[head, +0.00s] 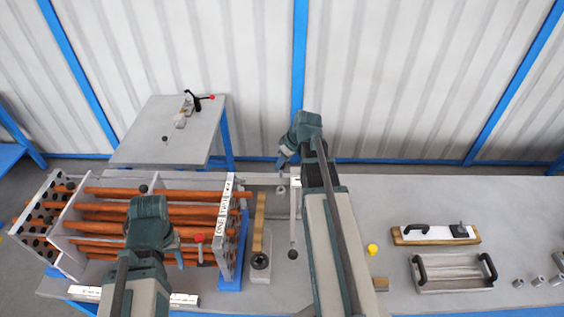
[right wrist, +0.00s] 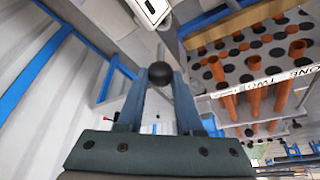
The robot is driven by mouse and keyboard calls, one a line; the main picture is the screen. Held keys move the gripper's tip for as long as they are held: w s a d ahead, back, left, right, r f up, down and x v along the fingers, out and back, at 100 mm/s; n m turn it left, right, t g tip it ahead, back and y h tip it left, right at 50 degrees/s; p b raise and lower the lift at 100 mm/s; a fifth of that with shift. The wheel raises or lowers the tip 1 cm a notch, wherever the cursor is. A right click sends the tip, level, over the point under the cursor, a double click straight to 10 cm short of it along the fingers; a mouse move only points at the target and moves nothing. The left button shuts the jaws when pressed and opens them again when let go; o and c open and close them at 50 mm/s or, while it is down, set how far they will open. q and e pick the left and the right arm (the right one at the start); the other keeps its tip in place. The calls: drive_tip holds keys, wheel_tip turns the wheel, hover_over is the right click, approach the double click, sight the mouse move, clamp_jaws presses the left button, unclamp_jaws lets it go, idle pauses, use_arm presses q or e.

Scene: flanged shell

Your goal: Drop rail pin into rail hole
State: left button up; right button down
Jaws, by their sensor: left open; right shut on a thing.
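My right gripper (right wrist: 160,80) is shut on a black ball knob (right wrist: 160,73), which I take to be the head of the rail pin. A white bar end with a dark slot (right wrist: 151,10) lies ahead of the fingertips in the right wrist view. I cannot clearly make out the rail hole. My left gripper (head: 178,256) is open over the front of the tube bundle, beside a red-knobbed lever (head: 199,240).
Orange tubes (head: 190,208) run through holed plates, one labelled (head: 227,200). A rod with a black ball end (head: 292,253) stands beside a wooden strip (head: 259,222). A tray with handles (head: 453,274) and several small cylinders lie right. A side table (head: 185,150) stands behind.

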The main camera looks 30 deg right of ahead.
drive_tip(key=shift+w+f, duration=0.1)
drive_tip(key=shift+w, duration=0.05)
drive_tip(key=shift+f, duration=0.15)
drive_tip(key=shift+f+b, duration=4)
drive_tip(key=shift+b, duration=0.25)
drive_tip(key=shift+c, duration=2.4)
unclamp_jaws()
drive_tip(key=shift+r, duration=0.1)
drive_tip(key=p+v, duration=1.2)
drive_tip(key=v, duration=0.1)
drive_tip(key=shift+s+r+p, duration=0.25)
drive_tip(key=shift+r+p, duration=0.05)
drive_tip(key=shift+p, duration=0.1)
